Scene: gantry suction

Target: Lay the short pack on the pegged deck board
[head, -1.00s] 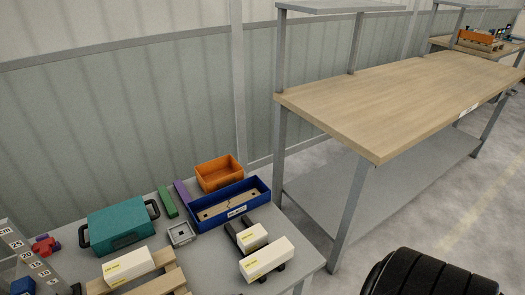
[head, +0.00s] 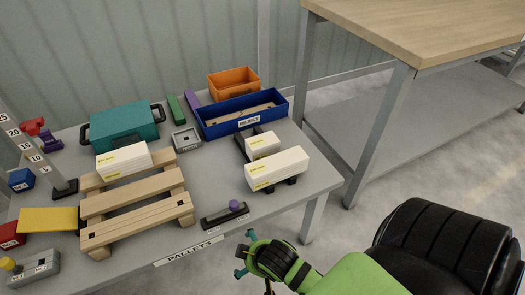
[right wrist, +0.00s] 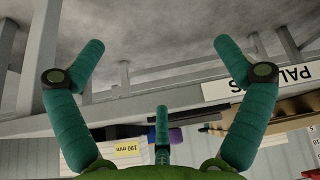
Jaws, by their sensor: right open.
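A short white pack (head: 262,143) sits on dark rails at the table's right, behind a longer white pack (head: 277,170). Another white pack (head: 123,161) lies on the rear board of a wooden pallet (head: 135,205). The pallet's front deck board (head: 137,223) is bare, with a small dark square near each end; I cannot tell if these are pegs. My right gripper (head: 243,254) is open and empty, off the table's front edge. Its teal fingers are spread in the right wrist view (right wrist: 160,52), where a pack labelled 190 mm (right wrist: 125,150) shows. My left gripper is not in view.
A blue bin (head: 243,113), an orange bin (head: 233,82) and a teal case (head: 123,126) stand at the back. A dark block with a purple knob (head: 225,214) lies near the front edge, above the PALLETS label (head: 188,252). A grey post (head: 38,155) stands left.

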